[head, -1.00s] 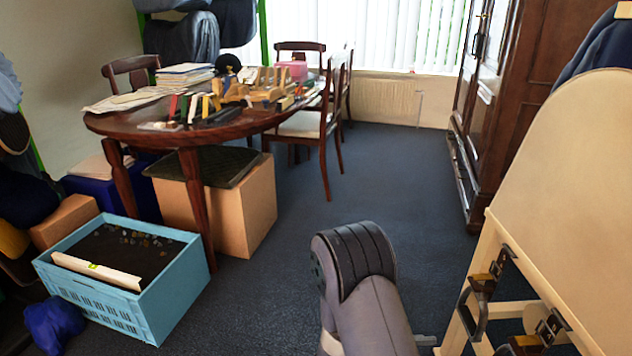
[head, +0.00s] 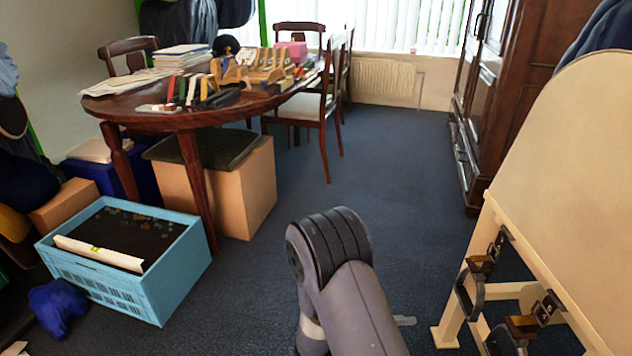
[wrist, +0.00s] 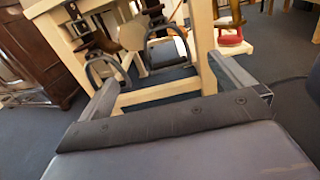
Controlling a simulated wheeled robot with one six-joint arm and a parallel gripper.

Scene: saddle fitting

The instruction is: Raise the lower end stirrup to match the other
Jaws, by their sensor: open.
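In the head view, a pale wooden stand at the right carries a near-end stirrup (head: 500,343) and another stirrup (head: 468,295) farther back, both dark loops hanging below brown and black fittings. In the wrist view, a dark stirrup (wrist: 104,70) hangs at the left and another stirrup (wrist: 166,52) hangs right of it, against the stand's pale legs. I cannot tell which hangs lower. My gripper (wrist: 163,68) is open and empty, its two fingers spread wide toward the stand. The stirrups look beyond the fingertips, and I see no contact. My gripper is out of the head view.
The pale stand (head: 570,200) fills the right side. A blue crate (head: 160,285) stands on the floor at the left, by a cluttered table (head: 150,122). A dark cabinet (head: 520,100) stands behind the stand.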

